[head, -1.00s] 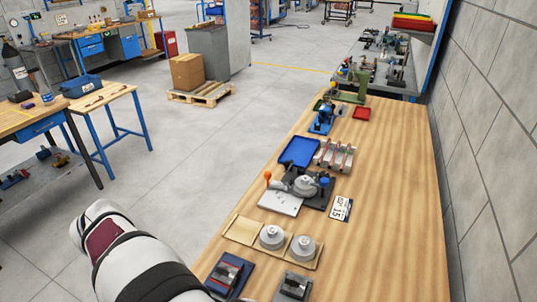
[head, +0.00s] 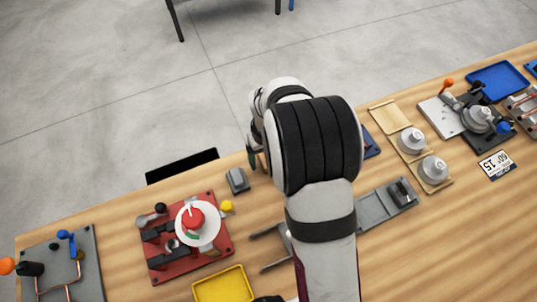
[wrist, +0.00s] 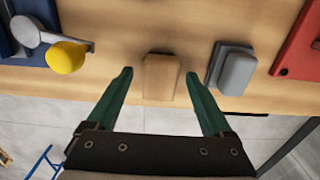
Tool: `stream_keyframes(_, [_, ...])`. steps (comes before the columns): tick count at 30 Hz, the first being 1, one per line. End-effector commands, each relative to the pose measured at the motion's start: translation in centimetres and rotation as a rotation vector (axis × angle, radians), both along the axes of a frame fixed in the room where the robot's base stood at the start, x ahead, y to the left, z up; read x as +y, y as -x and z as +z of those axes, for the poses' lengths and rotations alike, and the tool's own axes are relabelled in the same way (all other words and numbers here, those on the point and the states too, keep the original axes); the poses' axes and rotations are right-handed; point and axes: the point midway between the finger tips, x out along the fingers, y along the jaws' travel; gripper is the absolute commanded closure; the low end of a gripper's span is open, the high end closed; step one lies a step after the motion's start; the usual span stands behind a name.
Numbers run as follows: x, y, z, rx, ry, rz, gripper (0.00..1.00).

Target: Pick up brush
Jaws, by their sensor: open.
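A small wooden block, which looks like the brush (wrist: 160,80), lies on the wooden bench near its edge in the wrist view. Its bristles cannot be made out. My gripper (wrist: 158,76) is open, with one green finger on each side of the block in the picture and a gap on both sides. I cannot tell how far above it the fingertips are. In the head view my arm covers most of the gripper, and only a green finger (head: 253,159) shows at the bench edge. The brush is hidden there.
A grey block (wrist: 232,67) lies right of the brush in the wrist view; it also shows in the head view (head: 237,180). A red fixture (head: 165,262) and yellow tray (head: 225,286) stand left of my arm. A yellow knob (wrist: 66,57) is at left in the wrist view.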

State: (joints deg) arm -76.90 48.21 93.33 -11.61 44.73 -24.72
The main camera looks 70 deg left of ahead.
Motion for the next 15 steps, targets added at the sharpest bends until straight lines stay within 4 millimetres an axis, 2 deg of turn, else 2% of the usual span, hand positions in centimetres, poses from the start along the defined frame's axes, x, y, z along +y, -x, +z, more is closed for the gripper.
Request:
stream_keyframes(2, [-0.03, 0.01, -0.68, 0.000, 0.001, 0.000, 0.15])
stream_keyframes(8, [0.01, -0.01, -0.72, 0.000, -0.001, 0.000, 0.15])
stream_keyframes(15, [0.01, -0.01, -0.69, 0.000, -0.001, 0.000, 0.58])
